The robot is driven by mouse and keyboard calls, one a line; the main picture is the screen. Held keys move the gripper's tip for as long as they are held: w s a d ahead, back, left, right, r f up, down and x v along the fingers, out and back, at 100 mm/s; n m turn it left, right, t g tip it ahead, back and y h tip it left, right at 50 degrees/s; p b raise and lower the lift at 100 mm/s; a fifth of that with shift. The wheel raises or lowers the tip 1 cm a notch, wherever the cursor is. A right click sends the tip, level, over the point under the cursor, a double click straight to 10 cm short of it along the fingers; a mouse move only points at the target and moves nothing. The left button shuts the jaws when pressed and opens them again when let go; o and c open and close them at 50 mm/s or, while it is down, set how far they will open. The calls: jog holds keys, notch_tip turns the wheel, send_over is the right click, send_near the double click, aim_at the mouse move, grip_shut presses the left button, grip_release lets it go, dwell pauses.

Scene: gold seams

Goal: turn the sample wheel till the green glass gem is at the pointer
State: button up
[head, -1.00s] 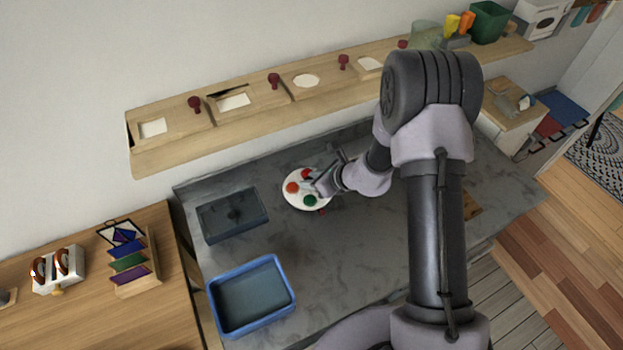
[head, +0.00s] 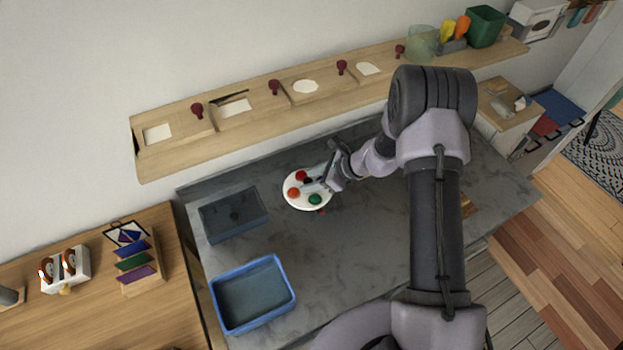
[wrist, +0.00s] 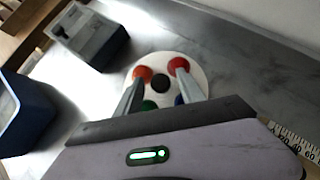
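The sample wheel (head: 292,202) is a white disc on the grey counter, with a dark hub. A red gem (head: 301,175) is at its top, an orange gem (head: 293,193) at its left and the green glass gem (head: 315,199) at its lower right. A small red mark, probably the pointer (head: 321,211), lies just outside the rim close to the green gem; exact alignment cannot be told. My gripper (wrist: 160,75) is open over the wheel, its fingers either side of the dark hub (wrist: 160,86); contact is unclear. A blue gem (wrist: 180,100) is partly hidden by a finger.
A dark grey tray (head: 233,232) and a blue bin (head: 284,301) stand left of the wheel. A wooden shelf (head: 160,171) with several red knobs runs along the wall behind. The counter (head: 350,240) in front of the wheel is clear.

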jog(key=p+v, duration=0.4)
jog(key=v, duration=1.3)
jog(key=shift+s+d+r, duration=0.1)
jog(key=s+a+r+n+h+b, duration=0.2)
jog(key=s+a+r+n+b, duration=0.1)
jog(key=s+r+n, duration=0.3)
jog(key=s+a+r+n+h+b, duration=0.1)
jog(key=s+a+r+n+b, duration=0.3)
jog(key=r, duration=0.4)
jog(key=s+d+r+n+t+h+b, duration=0.1)
jog(key=s+n, duration=0.3)
jog(key=s, duration=0.3)
jog(key=s+d+n+t+h+b, duration=0.1)
jog(key=s+n, duration=0.3)
jog(key=s, duration=0.4)
jog(key=shift+r+h+b, duration=0.4)
jog(key=shift+h+b, duration=0.3)
jog(key=shift+b, duration=0.05)
